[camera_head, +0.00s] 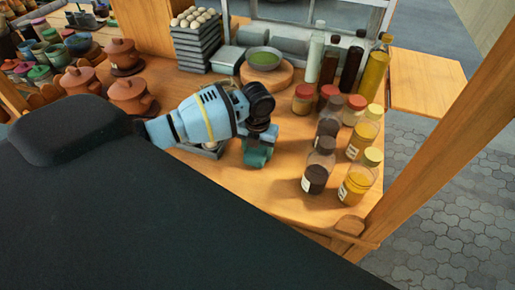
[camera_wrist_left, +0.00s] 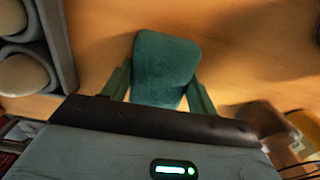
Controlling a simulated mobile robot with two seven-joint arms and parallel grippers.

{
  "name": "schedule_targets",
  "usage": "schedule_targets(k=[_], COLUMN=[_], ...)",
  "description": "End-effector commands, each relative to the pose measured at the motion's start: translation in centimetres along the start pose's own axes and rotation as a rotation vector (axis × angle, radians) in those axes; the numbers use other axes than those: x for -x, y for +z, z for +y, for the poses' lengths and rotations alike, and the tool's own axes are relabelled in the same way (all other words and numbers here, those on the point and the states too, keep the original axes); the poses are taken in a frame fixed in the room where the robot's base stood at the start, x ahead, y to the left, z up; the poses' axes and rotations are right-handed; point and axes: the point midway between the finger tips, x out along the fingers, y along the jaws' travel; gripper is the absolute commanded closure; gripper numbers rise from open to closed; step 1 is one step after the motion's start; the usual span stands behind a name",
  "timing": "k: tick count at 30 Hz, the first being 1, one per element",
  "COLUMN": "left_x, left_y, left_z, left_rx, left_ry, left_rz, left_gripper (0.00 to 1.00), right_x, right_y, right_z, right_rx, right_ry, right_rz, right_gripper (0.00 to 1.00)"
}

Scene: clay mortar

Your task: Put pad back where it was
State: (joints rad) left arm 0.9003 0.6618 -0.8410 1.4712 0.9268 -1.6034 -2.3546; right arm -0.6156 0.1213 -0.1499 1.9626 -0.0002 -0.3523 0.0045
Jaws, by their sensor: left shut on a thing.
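The pad (camera_wrist_left: 165,60) is a teal, rounded block. In the left wrist view it sits between the two green fingers of my left gripper (camera_wrist_left: 160,90), which is shut on it. In the head view the left gripper (camera_head: 259,138) points down over the middle of the wooden counter, with the teal pad (camera_head: 257,157) at its lower end. I cannot tell whether the pad touches the counter. My right gripper is not in view.
Several bottles and jars (camera_head: 318,165) stand right of the gripper. A green-filled bowl (camera_head: 264,59) on a round board and stacked egg trays (camera_head: 196,42) stand behind. Clay pots (camera_head: 130,95) stand left. The counter (camera_head: 262,190) is clear in front.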

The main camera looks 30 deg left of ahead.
Motion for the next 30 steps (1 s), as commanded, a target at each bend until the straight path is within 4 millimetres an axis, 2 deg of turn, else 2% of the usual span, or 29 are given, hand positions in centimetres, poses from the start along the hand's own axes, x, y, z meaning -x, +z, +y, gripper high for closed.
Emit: schedule_targets(k=[1,6,14,17,20,30], left_x=[-0.2,-0.1,0.0,0.6,1.8,8.5], left_y=[0.0,0.0,0.0,0.1,0.1,0.1], left_z=[0.0,0.0,0.0,0.0,0.0,0.0], left_rx=[0.000,0.001,0.001,0.000,0.001,0.000], left_ry=[0.001,0.001,0.000,0.000,-0.001,-0.001], left_rz=[0.001,0.000,0.000,-0.003,-0.004,-0.004], left_gripper=[0.39,0.20,0.20,0.20,0.20,0.20], right_x=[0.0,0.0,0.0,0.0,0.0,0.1], right_y=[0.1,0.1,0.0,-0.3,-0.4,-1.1], right_z=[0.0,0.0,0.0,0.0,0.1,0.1], right_rx=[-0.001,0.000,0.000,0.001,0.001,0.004], right_ry=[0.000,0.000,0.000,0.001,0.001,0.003], right_rz=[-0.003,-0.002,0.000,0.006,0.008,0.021], right_gripper=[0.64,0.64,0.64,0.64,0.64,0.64])
